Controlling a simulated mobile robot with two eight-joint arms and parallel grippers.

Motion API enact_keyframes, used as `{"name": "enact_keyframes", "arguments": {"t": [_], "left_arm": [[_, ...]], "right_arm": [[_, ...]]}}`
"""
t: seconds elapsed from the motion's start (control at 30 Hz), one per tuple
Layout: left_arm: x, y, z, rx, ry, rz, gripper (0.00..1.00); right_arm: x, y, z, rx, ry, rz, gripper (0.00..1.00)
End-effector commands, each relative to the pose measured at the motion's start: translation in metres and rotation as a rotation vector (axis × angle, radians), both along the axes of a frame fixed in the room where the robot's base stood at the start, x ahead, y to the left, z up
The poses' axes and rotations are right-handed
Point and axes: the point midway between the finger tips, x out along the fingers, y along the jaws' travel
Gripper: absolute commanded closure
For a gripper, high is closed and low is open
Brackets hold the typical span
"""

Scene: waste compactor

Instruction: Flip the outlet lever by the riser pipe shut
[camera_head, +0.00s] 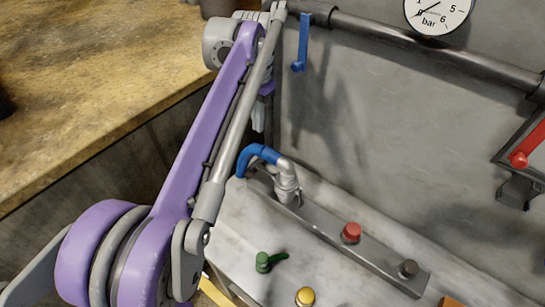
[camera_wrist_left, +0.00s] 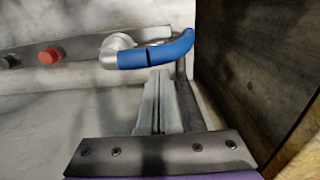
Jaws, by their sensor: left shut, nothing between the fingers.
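A blue lever (camera_head: 302,42) hangs down from the dark horizontal pipe (camera_head: 430,48), close to the vertical riser pipe (camera_head: 275,130) at the wall corner. A second lever, with a bent blue grip (camera_head: 258,153) on a metal base (camera_head: 287,183), stands on the panel below; its grip also shows in the left wrist view (camera_wrist_left: 155,52). My left gripper (camera_head: 258,124) points down just above this bent grip, partly hidden by my arm. Its grey fingers (camera_wrist_left: 160,85) are together and empty. Whether they touch the grip, I cannot tell. My right gripper is out of view.
A gauge (camera_head: 437,12) and red lever (camera_head: 527,148) are at right. A worn counter (camera_head: 100,75) fills the left.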

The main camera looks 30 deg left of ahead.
Motion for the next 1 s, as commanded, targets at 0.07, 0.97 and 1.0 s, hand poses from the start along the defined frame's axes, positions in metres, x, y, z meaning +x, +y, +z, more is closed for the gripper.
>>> {"name": "enact_keyframes", "arguments": {"t": [0.07,0.97,1.0], "left_arm": [[0.000,0.000,0.000,0.000,0.000,0.000,1.00],[0.000,0.000,-0.116,0.001,-0.001,0.000,1.00],[0.000,0.000,-0.121,0.001,-0.002,0.000,1.00]], "right_arm": [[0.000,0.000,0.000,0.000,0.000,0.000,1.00],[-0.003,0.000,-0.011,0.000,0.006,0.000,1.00],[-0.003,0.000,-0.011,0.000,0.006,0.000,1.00]]}}
